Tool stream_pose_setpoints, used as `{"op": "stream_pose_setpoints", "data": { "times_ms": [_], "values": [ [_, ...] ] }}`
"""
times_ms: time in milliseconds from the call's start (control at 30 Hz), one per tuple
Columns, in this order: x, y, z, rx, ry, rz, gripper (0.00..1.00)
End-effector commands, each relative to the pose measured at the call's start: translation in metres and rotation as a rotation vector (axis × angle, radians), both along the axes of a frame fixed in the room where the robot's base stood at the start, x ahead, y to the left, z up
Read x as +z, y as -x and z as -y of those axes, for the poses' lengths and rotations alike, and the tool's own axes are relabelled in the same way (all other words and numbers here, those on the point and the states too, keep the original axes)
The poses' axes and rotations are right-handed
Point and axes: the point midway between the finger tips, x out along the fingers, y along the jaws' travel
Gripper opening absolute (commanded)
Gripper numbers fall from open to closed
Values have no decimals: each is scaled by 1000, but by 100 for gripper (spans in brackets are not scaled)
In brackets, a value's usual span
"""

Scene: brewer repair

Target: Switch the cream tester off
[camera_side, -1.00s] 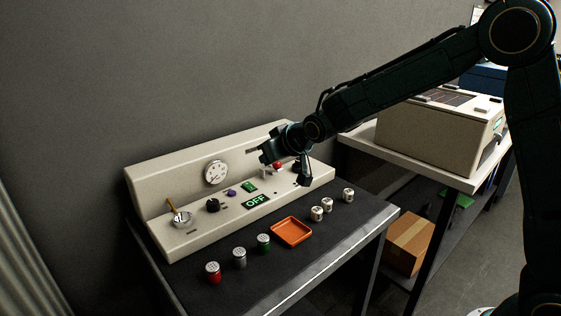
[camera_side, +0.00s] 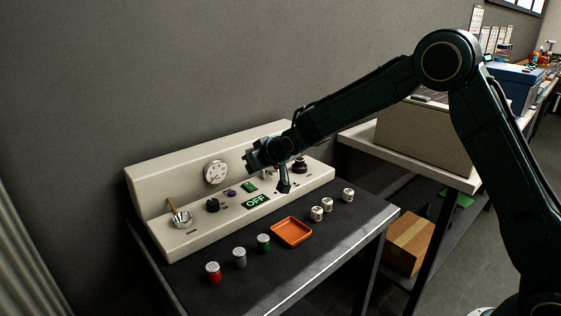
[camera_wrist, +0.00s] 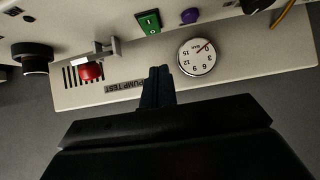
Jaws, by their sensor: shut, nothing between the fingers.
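The cream tester (camera_side: 160,200) is a console with a sloped back panel on a dark bench. Its display (camera_side: 255,202) reads OFF in green letters. A green rocker switch (camera_side: 249,187) sits behind the display; it also shows in the wrist view (camera_wrist: 148,22), with its marks visible. My gripper (camera_side: 249,162) is shut and empty, above the console near the gauge and rocker, apart from the switch in the side view. In the wrist view the closed fingers (camera_wrist: 157,85) lie between the gauge (camera_wrist: 197,57) and the PUMP TEST label (camera_wrist: 125,87).
A red button (camera_wrist: 90,72), metal lever (camera_wrist: 105,48), black knob (camera_wrist: 33,58) and purple button (camera_wrist: 190,15) stand close by on the console. In front are an orange tray (camera_side: 292,232) and several small shakers. A beige machine (camera_side: 420,135) stands on the right bench.

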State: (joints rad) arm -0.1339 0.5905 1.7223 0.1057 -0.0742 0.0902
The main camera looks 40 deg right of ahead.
Motion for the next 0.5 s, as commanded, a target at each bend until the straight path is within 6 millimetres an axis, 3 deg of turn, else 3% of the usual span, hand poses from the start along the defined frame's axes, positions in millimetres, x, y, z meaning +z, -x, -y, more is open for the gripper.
{"op": "stream_pose_setpoints", "data": {
  "times_ms": [167, 500],
  "values": [
    [-14, -17, 0, 0, 0, -1, 0],
    [-48, -20, 0, 1, -1, -1, 0]
  ]
}}
